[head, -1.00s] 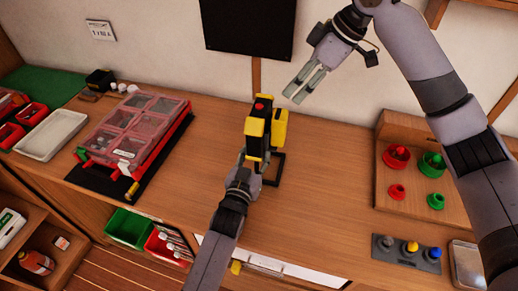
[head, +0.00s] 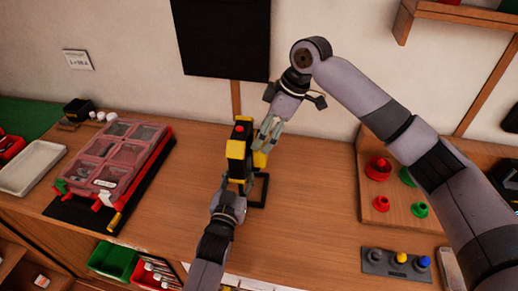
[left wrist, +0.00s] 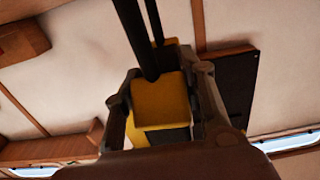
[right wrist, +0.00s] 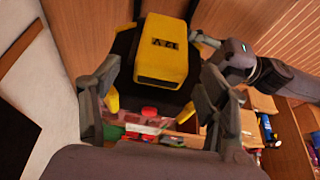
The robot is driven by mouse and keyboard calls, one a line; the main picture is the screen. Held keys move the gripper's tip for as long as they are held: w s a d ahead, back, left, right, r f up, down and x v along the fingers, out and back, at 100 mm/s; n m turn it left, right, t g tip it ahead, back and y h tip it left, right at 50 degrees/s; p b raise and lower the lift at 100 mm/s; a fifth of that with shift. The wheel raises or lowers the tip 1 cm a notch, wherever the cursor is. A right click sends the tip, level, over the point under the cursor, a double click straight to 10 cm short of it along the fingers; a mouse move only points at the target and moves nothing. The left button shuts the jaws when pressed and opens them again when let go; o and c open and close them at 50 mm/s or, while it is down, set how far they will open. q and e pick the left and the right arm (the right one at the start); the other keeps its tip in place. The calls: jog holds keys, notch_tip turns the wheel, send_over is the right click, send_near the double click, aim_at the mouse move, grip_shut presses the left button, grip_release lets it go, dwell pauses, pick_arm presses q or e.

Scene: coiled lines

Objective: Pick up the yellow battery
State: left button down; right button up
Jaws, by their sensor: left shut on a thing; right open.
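The yellow battery (right wrist: 162,50), a block with a "12 V" label, shows large in the right wrist view. In the head view a yellow block (head: 260,159), apparently this battery, is at the right side of a black-and-yellow tool (head: 238,150) with a red top. My right gripper (head: 267,138) is open at that block; in its wrist view the fingers stand on either side, and I cannot tell if they touch. My left gripper (head: 237,184) is shut on the tool from the front. Its wrist view shows a yellow part (left wrist: 160,102) between the fingers.
A black frame stand (head: 261,190) is beside the tool. A red-edged case with clear lids (head: 108,150) lies to the left. A grey button panel (head: 392,263) and a wooden board with red and green pieces (head: 368,217) are at the right. The table between is clear.

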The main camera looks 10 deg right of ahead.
jog(key=shift+x, duration=0.9)
jog(key=shift+r, duration=0.1)
jog(key=c, duration=1.5)
